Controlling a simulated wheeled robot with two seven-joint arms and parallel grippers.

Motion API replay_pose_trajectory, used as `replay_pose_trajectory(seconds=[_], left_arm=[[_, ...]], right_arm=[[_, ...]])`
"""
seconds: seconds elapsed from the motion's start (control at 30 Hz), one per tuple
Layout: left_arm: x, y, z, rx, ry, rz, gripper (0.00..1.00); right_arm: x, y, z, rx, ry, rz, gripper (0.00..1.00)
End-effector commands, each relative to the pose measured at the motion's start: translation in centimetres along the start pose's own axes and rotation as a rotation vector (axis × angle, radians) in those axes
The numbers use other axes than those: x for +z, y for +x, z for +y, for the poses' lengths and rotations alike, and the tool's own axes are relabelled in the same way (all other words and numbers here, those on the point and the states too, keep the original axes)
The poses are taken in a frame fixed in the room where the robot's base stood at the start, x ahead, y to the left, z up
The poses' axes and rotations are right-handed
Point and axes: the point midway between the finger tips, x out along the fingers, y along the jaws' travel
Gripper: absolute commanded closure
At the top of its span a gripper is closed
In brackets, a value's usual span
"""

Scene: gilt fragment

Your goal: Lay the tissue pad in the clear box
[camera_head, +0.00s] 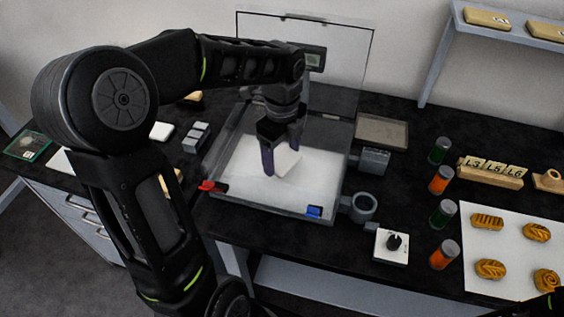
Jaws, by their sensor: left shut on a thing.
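The clear box (310,206) stands on the black bench with its clear lid raised upright at the back. Its floor is white. My left gripper (281,163) reaches down inside the box, shut on the white tissue pad (288,161). The pad looks tilted between the fingers, close to the box floor; I cannot tell whether it touches. My right gripper is not in view; only a dark bit of an arm shows at the bottom right corner.
A shelf (520,28) hangs at upper right.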

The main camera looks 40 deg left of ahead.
Motion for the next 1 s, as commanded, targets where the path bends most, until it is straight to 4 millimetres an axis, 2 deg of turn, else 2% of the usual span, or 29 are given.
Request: replay_pose_trajectory(seconds=[0.27,0.67,0.7,0.93,1.0], left_arm=[[0.0,3.4,0.1,0.004,-0.001,0.001,0.61],[0.0,3.9,0.1,0.001,0.000,0.001,0.61],[0.0,3.8,0.0,0.001,0.000,0.001,0.22],[0.0,3.8,0.1,0.001,0.000,0.001,0.03],[0.0,3.8,0.1,0.001,0.000,0.001,0.02]], right_arm=[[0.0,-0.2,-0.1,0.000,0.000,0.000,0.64],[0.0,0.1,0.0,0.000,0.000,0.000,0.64],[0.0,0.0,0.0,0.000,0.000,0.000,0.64],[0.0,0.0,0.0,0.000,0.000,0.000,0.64],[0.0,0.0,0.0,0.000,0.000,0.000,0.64]])
